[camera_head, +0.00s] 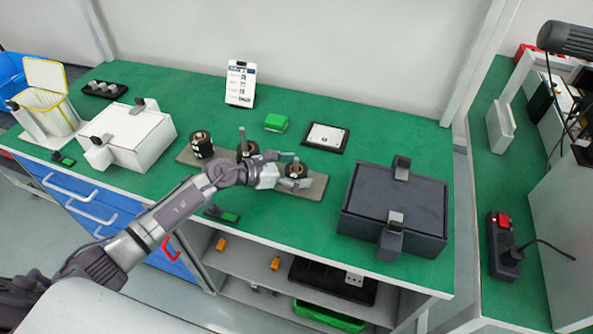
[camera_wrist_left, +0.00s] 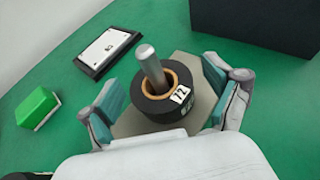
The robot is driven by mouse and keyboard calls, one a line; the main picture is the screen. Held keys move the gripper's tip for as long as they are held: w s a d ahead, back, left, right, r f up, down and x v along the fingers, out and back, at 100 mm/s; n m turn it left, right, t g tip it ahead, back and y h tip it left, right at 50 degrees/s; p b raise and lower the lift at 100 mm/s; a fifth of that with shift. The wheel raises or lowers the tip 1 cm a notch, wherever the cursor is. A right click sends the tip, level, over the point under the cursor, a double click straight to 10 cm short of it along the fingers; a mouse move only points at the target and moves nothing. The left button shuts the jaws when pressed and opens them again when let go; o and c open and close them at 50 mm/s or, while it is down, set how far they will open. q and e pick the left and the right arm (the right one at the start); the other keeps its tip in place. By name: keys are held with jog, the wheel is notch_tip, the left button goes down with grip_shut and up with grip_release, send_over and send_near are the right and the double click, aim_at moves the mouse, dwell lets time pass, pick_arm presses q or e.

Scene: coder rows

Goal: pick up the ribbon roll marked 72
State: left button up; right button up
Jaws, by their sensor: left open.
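The black ribbon roll marked 72 (camera_wrist_left: 182,112) sits upright around a metal peg (camera_wrist_left: 149,62) on a grey-beige board (camera_wrist_left: 130,122). In the head view this roll (camera_head: 296,183) is at the board's right end, partly hidden by my gripper. My left gripper (camera_head: 284,166) is open at the roll. In the left wrist view its teal-padded fingers (camera_wrist_left: 160,98) stand on either side of the roll, with gaps visible. Two other rolls, one at the left end (camera_head: 202,146) and one in the middle (camera_head: 246,152), share the board. My right gripper is not in view.
A dark clamped box (camera_head: 395,205) stands right of the board and a white one (camera_head: 130,138) left. Behind the board are a framed plate (camera_head: 326,137), a green block (camera_head: 276,122) and a label card (camera_head: 241,84). Small green-and-black items lie near the front edge.

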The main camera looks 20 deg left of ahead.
pick_arm(q)
jog(key=shift+c, duration=0.2)
jog(key=c, duration=1.2)
